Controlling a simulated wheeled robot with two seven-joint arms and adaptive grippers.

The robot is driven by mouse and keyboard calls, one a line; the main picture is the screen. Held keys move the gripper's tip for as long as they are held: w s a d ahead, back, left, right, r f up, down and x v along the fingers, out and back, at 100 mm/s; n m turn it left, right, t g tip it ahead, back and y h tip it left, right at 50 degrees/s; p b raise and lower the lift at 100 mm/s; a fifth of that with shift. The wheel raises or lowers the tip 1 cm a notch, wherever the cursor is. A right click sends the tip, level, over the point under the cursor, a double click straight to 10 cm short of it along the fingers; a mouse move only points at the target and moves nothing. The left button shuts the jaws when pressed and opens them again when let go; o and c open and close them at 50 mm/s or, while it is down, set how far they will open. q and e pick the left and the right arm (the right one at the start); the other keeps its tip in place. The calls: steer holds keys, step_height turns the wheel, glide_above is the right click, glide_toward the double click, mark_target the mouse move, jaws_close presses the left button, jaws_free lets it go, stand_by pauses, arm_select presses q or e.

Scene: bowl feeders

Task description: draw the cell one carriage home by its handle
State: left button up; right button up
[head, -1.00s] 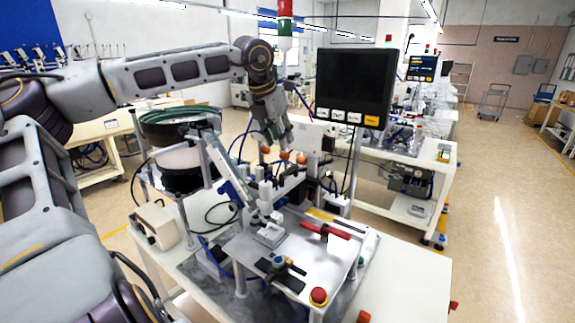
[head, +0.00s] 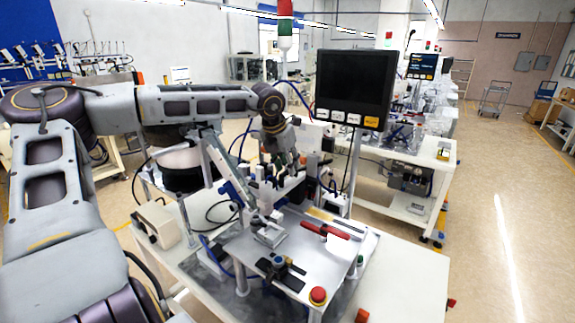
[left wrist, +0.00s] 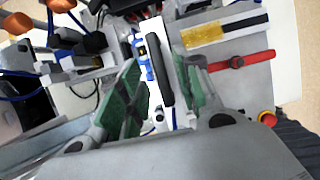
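My left gripper (head: 282,172) reaches down over the feeder station's tooling, behind the plate. In the left wrist view the gripper (left wrist: 160,98) is open, with a green pad on each side. A long black bar (left wrist: 158,72), which looks like a handle, stands between the pads with a gap to each side. It lies over a pale rail with a blue fitting (left wrist: 143,60). I cannot tell for sure that it is the cell one carriage's handle. In the head view the gripper hides this spot. My right gripper is not in view.
On the grey plate (head: 290,240) are a red lever (head: 325,230) and a red push button (head: 318,296). A dark monitor (head: 352,82) stands close at the right. Orange knobs (left wrist: 60,5) show beside the gripper in the left wrist view. Open floor lies to the right.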

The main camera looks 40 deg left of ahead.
arm_select(q)
steer(key=shift+w+f, duration=0.15)
steer(key=shift+f, duration=0.2)
jaws_close()
stand_by(0.3)
